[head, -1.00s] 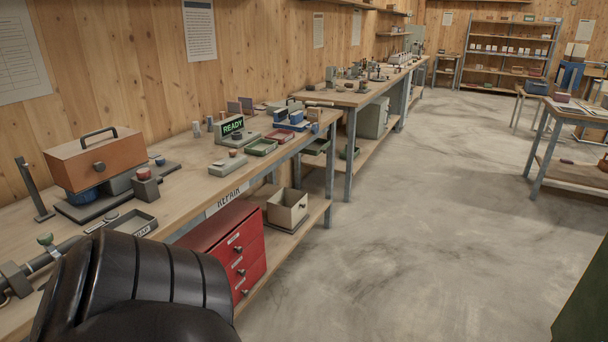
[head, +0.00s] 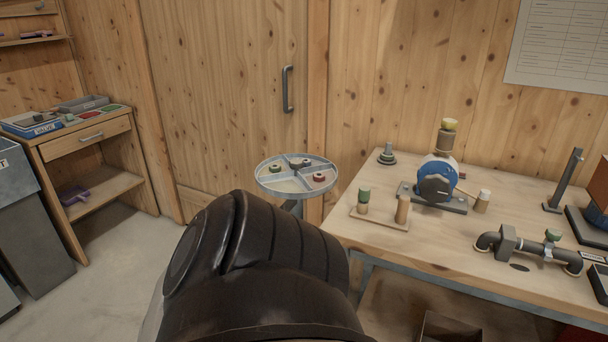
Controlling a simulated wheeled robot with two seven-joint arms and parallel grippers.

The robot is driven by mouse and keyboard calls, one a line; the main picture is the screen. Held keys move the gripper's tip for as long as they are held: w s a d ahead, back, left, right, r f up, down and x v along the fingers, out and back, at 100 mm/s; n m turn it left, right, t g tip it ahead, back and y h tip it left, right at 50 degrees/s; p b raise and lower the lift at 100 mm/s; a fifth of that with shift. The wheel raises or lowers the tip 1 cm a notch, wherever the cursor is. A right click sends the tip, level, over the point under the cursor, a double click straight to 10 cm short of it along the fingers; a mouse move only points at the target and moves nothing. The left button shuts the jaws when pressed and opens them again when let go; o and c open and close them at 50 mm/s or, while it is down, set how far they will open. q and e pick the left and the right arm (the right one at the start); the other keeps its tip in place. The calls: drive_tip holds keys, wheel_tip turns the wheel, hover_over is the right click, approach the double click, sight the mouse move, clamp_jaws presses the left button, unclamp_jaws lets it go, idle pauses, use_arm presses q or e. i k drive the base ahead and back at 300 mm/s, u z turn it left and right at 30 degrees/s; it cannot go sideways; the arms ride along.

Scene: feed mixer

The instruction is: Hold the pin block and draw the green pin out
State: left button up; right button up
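No block that I can clearly make out as the pin block is in the head view. A small green-topped peg (head: 364,195) stands upright on a thin wooden plate (head: 368,217) on the workbench, beside a plain wooden cylinder (head: 402,209). It is too small to tell whether this is the green pin. A green knob (head: 553,235) sits on a dark pipe fitting (head: 506,242) further right. Neither of my grippers shows. A black part of my own arm fills the lower middle and hides what is behind it.
A blue-faced pump-like device (head: 438,178) stands on the wooden workbench (head: 430,248). A round divided tray (head: 284,185) on a stand is left of the bench, before a wooden door (head: 225,90). A side table (head: 95,132) stands at left. Some floor (head: 120,250) is clear.

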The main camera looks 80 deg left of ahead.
sight(364, 191)
drive_tip(key=u, duration=1.3)
drive_tip(key=i, duration=0.45)
